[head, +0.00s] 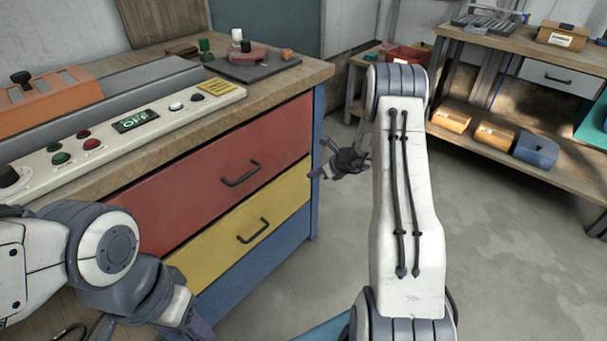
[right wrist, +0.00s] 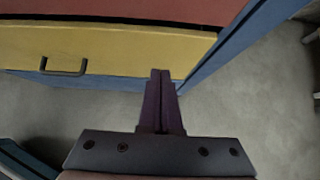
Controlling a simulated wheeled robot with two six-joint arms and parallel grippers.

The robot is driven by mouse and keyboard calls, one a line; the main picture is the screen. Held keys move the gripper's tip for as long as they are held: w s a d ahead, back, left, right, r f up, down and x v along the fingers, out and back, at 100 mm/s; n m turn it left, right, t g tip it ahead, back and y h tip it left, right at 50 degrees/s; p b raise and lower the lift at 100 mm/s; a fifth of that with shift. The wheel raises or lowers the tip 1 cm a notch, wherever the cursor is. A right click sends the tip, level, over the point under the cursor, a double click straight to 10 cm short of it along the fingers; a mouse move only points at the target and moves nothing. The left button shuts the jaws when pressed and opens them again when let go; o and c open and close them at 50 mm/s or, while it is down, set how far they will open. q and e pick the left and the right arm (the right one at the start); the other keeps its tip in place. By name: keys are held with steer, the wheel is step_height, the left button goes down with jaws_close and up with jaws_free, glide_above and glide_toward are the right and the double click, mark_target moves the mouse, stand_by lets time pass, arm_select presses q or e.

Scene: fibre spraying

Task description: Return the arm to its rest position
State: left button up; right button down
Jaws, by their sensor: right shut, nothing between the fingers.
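My right arm rises in the middle of the head view, and my right gripper (head: 318,172) shows to the left of its upper link, in front of the drawer cabinet. In the right wrist view my right gripper (right wrist: 158,75) has its two dark fingers together with nothing between them. They point toward the yellow drawer (right wrist: 105,45), and I cannot tell the exact gap. My left arm is folded at the lower left of the head view. The fingertips of my left gripper are not visible.
The workbench has a red drawer (head: 215,170), a yellow drawer (head: 255,215) and a control panel (head: 120,128) on top. A wooden shelf unit (head: 545,165) with boxes stands at the right. Bare grey floor (head: 525,260) lies to the right of my right arm.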

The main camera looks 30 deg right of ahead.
steer(key=p+v, duration=0.1)
steer(key=v, duration=0.7)
steer(key=a+r+n+g+y, duration=0.1)
steer(key=a+r+n, duration=0.15)
steer(key=a, duration=0.35)
steer(key=s+a+r+n+g+y, duration=0.1)
steer(key=a+r+n, duration=0.15)
steer(key=a, duration=0.25)
steer(key=a+r+n+g, duration=0.1)
steer(key=a+n, duration=0.2)
steer(key=a, duration=0.3)
steer(key=s+a+r+n+g+y, duration=0.1)
steer(key=s+a+r+n+g, duration=0.35)
steer(key=s+a+n, duration=0.85)
steer(key=s+a+r+n+g+h, duration=0.1)
steer(key=s+a+r+n+h, duration=0.15)
steer(key=s+n, duration=0.7)
steer(key=s+a+r+n+h, duration=0.2)
steer(key=s+n+h, duration=0.1)
steer(key=s+n, duration=0.6)
step_height(320, 180, up, 23)
steer(key=s+p, duration=0.1)
steer(key=p, duration=2.2)
steer(key=shift+s+d+f+m, duration=0.2)
steer(key=shift+s+d+m, duration=0.1)
steer(key=shift+d+m, duration=0.1)
